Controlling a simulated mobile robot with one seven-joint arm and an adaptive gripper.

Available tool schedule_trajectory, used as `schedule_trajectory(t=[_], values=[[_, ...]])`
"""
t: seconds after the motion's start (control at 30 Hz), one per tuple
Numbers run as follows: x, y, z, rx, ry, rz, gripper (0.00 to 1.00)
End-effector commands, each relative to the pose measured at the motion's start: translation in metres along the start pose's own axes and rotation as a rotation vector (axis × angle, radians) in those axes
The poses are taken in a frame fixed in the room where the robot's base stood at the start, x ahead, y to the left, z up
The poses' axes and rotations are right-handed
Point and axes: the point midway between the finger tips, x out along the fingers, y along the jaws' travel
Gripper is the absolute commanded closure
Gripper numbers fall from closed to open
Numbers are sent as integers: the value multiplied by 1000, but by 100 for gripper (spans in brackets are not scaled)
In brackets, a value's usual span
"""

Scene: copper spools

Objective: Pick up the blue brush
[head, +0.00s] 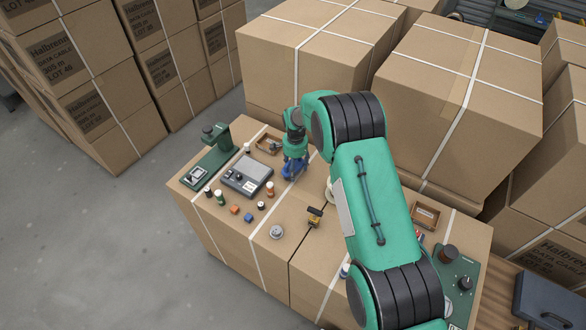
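My gripper (292,172) is at the end of the green arm, pointing down over the back middle of the carton top. Blue shows at its lower end, close to the carton top. I cannot tell whether this blue is the fingers themselves or a blue brush at them. Whether the fingers are open or shut is too small to see. No separate blue brush can be made out elsewhere. My arm hides part of the carton top to the right of the gripper.
The carton top (225,228) holds a grey box-shaped device (246,175), a green stand (208,155), a small brown tray (268,146), a blue block (249,217), an orange block (234,210) and a dark-and-yellow item (315,216). Tall cartons (310,60) stand close behind.

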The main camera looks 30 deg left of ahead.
Motion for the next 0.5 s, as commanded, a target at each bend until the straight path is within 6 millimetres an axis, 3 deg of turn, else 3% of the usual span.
schedule_trajectory(t=[0.07, 0.5], values=[[0, 0, 0, 0, 0, 0, 69], [-5, -1, 0, 0, 1, -1, 70]])
